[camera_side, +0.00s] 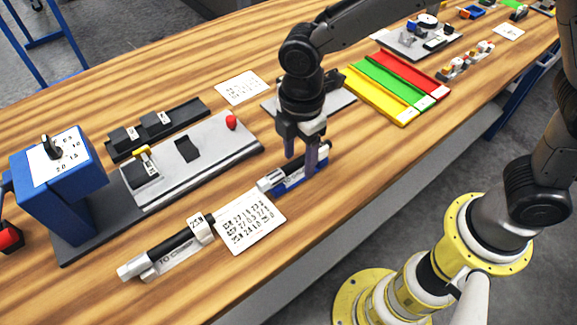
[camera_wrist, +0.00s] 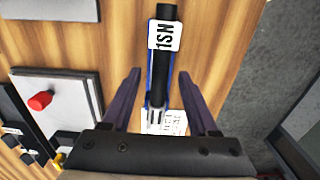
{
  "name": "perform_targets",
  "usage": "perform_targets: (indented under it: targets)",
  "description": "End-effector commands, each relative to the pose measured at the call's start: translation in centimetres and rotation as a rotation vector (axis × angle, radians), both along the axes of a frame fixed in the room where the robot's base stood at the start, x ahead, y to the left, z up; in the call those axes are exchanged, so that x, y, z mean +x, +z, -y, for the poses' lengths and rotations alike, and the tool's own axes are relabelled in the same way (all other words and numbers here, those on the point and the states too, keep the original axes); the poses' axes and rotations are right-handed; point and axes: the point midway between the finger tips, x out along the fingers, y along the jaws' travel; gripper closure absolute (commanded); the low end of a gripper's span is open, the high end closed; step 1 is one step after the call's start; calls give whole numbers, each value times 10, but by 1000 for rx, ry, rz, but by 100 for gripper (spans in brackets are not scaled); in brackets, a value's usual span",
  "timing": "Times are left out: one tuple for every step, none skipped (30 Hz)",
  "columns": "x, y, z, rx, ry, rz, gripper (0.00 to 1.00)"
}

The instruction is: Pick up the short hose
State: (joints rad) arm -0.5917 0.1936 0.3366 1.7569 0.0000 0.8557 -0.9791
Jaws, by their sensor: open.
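A short black hose with a silver end fitting and a white tag reading 1SN lies in a blue cradle (camera_side: 290,186) near the table's front edge. Its silver end (camera_side: 268,181) shows left of my gripper (camera_side: 301,165); the middle is partly hidden behind the fingers. In the wrist view the hose (camera_wrist: 163,75) runs lengthwise between the two fingers of my gripper (camera_wrist: 160,78), with a gap on each side. The jaws are open and empty. A second black hose (camera_side: 170,249), tagged 2SN, lies in a pale holder at the front left.
A printed white card (camera_side: 250,222) lies between the two hoses. A grey plate with a red knob (camera_side: 231,122) and a blue box (camera_side: 62,190) stand at left. Yellow, green and red trays (camera_side: 373,97) lie at the back right. Bare wood lies right of the blue cradle.

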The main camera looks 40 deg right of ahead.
Motion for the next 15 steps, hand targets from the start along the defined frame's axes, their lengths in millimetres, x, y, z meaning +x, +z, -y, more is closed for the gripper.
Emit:
perform_targets:
  targets:
    - [0,-1,0,0,0,0,40]
    - [0,-1,0,0,0,1,40]
    - [0,-1,0,1,0,1,40]
    - [0,-1,0,1,0,1,40]
    - [0,-1,0,1,0,1,40]
    - [0,-1,0,1,0,1,40]
    - [0,-1,0,1,0,1,44]
    - [0,-1,0,1,0,1,49]
    - [0,-1,0,1,0,1,56]
    - [0,-1,0,1,0,1,62]
    - [0,-1,0,1,0,1,67]
    - [0,-1,0,1,0,1,74]
    - [0,-1,0,1,0,1,80]
    - [0,-1,0,1,0,1,85]
    - [0,-1,0,1,0,1,92]
